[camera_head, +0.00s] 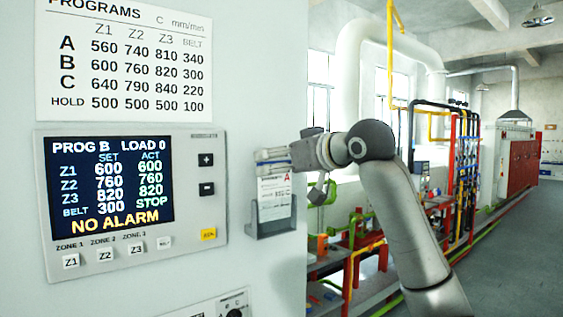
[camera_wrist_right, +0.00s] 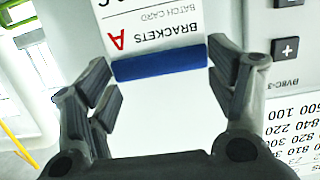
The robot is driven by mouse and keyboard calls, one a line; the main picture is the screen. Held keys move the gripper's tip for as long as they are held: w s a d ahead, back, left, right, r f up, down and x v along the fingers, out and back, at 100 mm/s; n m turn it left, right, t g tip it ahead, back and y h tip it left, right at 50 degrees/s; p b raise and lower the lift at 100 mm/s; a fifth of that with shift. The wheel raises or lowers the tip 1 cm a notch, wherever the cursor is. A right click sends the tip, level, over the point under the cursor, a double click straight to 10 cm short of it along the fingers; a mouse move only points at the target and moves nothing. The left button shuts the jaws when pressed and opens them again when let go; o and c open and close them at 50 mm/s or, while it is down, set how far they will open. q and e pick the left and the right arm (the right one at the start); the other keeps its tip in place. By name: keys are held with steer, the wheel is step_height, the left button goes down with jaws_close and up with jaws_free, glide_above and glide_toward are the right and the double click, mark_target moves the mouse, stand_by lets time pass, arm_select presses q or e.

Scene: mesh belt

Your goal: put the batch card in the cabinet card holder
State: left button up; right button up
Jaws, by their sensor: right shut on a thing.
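The batch card (camera_head: 274,197) is white with a red letter A and hangs upright from my right gripper (camera_head: 272,158). Its lower end is at the grey card holder (camera_head: 273,229) on the cabinet front, between the holder's side walls in the picture. I cannot tell how deep it sits. In the right wrist view the card (camera_wrist_right: 158,32) shows its "BRACKETS A" print and a blue top strip (camera_wrist_right: 160,63). My right gripper's fingers (camera_wrist_right: 162,80) stand at the two ends of that strip, shut on the card. My left gripper is not in view.
The cabinet's control panel (camera_head: 130,200), with a lit screen and buttons, is left of the holder. A printed program table (camera_head: 123,58) is above it. Right of the cabinet edge are pipes and red machinery (camera_head: 521,163), with open floor (camera_head: 510,260) farther right.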

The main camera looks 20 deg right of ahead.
steer(key=shift+f+b, duration=0.9)
steer(key=shift+f, duration=0.5)
steer(key=o, duration=1.1)
steer(key=v, duration=1.2)
